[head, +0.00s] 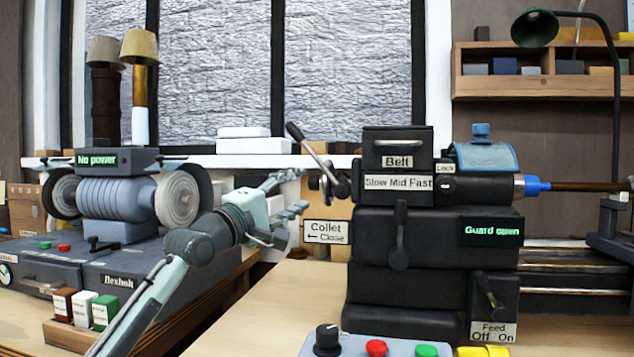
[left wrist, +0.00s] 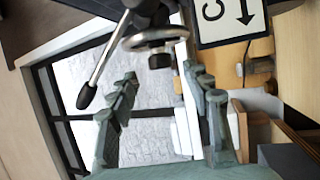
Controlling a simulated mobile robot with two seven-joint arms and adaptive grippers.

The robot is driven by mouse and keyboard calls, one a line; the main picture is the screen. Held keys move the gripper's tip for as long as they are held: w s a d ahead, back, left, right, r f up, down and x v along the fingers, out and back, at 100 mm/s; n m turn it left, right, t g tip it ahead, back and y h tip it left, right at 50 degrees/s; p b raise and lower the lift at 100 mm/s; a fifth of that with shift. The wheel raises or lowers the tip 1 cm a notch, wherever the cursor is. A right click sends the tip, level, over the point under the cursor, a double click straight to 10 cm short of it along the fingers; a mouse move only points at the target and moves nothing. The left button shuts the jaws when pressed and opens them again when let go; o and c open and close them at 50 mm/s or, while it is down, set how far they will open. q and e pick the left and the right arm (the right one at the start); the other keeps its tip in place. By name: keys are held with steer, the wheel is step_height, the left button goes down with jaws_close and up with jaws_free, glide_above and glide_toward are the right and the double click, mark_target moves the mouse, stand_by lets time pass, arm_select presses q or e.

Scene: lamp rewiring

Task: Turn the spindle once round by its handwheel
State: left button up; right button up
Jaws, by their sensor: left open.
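The handwheel is a metal ring (left wrist: 135,42) in the left wrist view, at the left end of the black lathe headstock (head: 435,236). A lever with a black knob (left wrist: 86,96) stands beside it, and the lever (head: 312,152) shows in the head view too. The spindle's nose carries a blue collet (head: 537,186) with a brass rod (head: 580,187). My left gripper (head: 288,194) is open and empty, left of the headstock. In the left wrist view its fingers (left wrist: 160,73) point toward the wheel, apart from it. My right gripper is out of view.
A "Collet Close" sign (head: 326,232) hangs just right of my left gripper. A grinder (head: 118,196) stands on the left bench. A control panel (head: 393,347) with buttons lies before the headstock. The guard sign (head: 492,231) reads "Guard open".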

mark_target(313, 183)
arm_select(q)
steer(key=x, duration=0.6)
steer(key=shift+p, duration=0.4)
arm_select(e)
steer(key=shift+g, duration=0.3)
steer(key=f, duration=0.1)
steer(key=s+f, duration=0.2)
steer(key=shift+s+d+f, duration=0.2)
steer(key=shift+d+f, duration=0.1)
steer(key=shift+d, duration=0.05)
arm_select(q)
steer(key=shift+c, duration=0.6)
jaws_close()
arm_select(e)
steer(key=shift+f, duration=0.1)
